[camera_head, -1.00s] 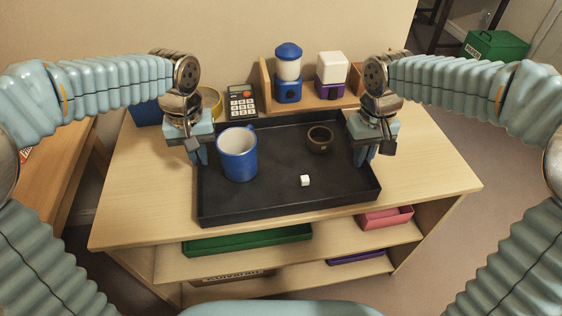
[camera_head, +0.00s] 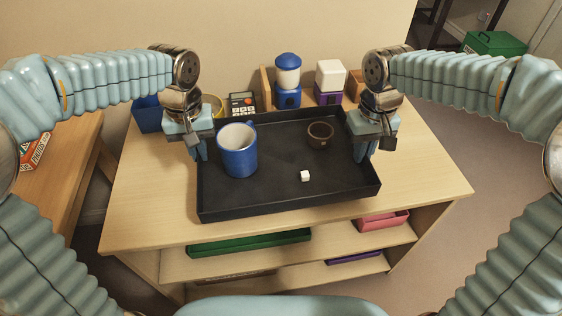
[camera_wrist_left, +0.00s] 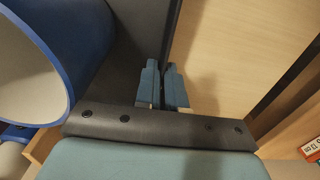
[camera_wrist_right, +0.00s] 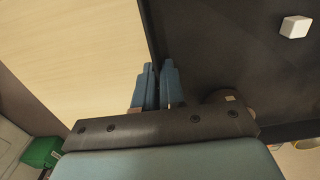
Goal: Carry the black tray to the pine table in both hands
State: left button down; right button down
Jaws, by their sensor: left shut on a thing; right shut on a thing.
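The black tray (camera_head: 270,192) is level above a pale wooden desk with shelves (camera_head: 430,170). My left gripper (camera_head: 201,152) is shut on its left wall, and my right gripper (camera_head: 361,152) is shut on its right wall. The left wrist view shows the left fingers (camera_wrist_left: 163,85) at the tray wall; the right wrist view shows the right fingers (camera_wrist_right: 157,85) likewise. In the tray stand a blue mug (camera_head: 238,155) at the left, a small brown cup (camera_head: 319,137) at the back right and a white cube (camera_head: 305,176). An orange-brown wooden table (camera_head: 60,165) is at far left; I cannot tell which is pine.
Behind the tray are a calculator (camera_head: 242,103), a blue jar (camera_head: 288,85), a purple-based jar (camera_head: 330,82) and a yellow ring-shaped item (camera_head: 214,103). A blue container (camera_head: 148,115) stands at the desk's back left. Carpet (camera_head: 455,245) is open at right.

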pick_arm(q)
jog(key=shift+r, duration=0.6)
pick_arm(e)
jog(key=shift+r, duration=0.6)
